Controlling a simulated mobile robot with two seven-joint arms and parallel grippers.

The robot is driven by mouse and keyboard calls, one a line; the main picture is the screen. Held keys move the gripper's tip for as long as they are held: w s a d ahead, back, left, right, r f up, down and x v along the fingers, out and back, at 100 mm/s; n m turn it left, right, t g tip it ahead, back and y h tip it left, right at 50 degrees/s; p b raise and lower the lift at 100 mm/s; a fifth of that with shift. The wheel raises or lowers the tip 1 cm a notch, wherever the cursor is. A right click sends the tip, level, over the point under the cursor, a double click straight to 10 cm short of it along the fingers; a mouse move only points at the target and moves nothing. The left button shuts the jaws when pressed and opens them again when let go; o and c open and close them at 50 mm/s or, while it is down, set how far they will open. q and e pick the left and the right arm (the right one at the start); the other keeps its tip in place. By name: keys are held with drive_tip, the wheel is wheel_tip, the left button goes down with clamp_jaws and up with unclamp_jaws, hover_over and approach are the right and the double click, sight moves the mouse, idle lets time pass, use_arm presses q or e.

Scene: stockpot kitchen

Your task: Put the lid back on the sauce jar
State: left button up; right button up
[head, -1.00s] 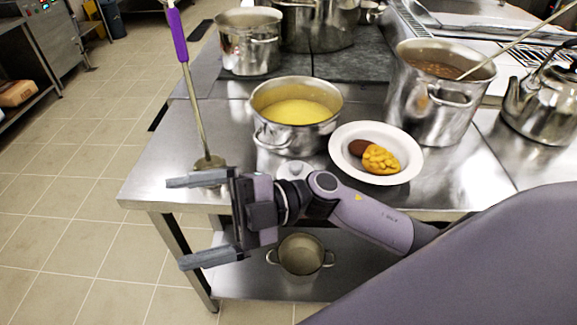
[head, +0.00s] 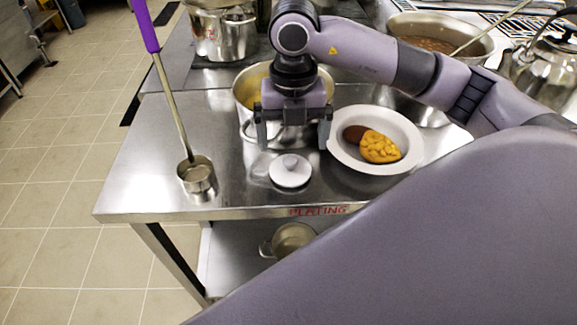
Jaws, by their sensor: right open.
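A round white lid (head: 291,171) with a knob on top shows near the front of the steel table. I cannot tell whether it lies flat on the table or on something low. No sauce jar can be made out for certain; a faint pale shape beside the lid's left edge may be glass or a reflection. My right gripper (head: 293,146) is open and empty, fingers pointing down, just behind and above the lid, with one finger to each side. It partly hides the pot of yellow soup behind it. My left gripper is not in view.
A white bowl (head: 416,133) with yellow and brown food stands close right of the gripper. The soup pot (head: 243,106) is behind. A ladle (head: 198,180) with a tall purple handle stands at left. The table's front edge (head: 240,214) is near; the tabletop left of the lid is mostly clear.

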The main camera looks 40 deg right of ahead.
sight(290, 159)
drive_tip(key=shift+f, duration=1)
drive_tip(key=f, duration=0.3)
drive_tip(key=f+p, duration=0.1)
drive_tip(key=f, duration=0.1)
drive_tip(key=shift+w+f, duration=0.1)
drive_tip(key=shift+w, duration=0.25)
drive_tip(key=c, duration=0.8)
